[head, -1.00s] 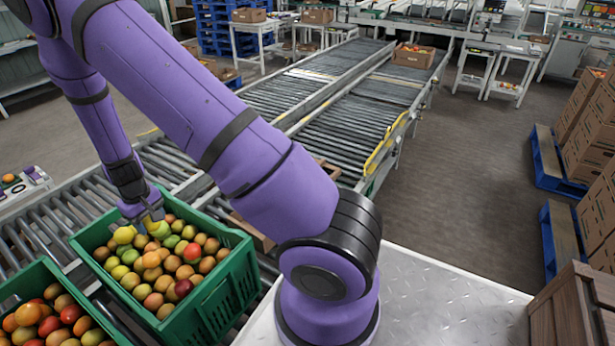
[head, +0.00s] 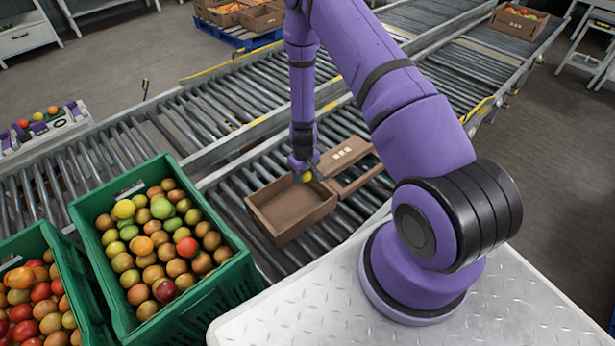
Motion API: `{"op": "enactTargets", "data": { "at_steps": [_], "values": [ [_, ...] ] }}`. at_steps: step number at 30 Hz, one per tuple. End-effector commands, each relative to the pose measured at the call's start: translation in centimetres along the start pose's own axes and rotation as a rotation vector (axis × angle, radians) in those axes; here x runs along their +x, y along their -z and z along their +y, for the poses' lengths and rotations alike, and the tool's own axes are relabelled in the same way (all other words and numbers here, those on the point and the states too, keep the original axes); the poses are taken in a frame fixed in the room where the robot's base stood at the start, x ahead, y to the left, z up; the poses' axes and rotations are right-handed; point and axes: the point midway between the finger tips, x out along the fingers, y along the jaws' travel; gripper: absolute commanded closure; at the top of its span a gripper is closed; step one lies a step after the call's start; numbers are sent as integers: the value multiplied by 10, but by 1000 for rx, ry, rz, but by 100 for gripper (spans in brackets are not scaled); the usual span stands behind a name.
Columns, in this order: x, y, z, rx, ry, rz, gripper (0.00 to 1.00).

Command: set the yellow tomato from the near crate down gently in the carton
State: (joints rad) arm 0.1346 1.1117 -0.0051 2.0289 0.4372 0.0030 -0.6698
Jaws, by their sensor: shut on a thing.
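My gripper (head: 305,176) is shut on a yellow tomato (head: 307,177), which shows as a small yellow patch between the fingers. The gripper points down at the far right end of the open brown carton (head: 272,222). The carton stands on the rollers, and its visible floor is bare. I cannot tell whether the tomato is above the rim or inside it. The near green crate (head: 207,283) holds many tomatoes in mixed colours. Another yellow tomato (head: 124,209) lies at its far left.
A second green crate (head: 88,318) of tomatoes stands at the left. Another brown box (head: 352,183) adjoins the carton on the right. A small rack with coloured fruit (head: 45,128) is at the far left. Free rollers (head: 225,200) lie between crate and carton.

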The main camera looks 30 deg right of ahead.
Motion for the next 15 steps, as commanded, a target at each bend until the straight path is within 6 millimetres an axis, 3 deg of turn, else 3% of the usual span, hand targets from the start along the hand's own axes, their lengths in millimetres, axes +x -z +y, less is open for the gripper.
{"op": "enactTargets", "data": {
  "at_steps": [15],
  "values": [
    [43,-8,3,-5,3,1,58]
  ]
}}
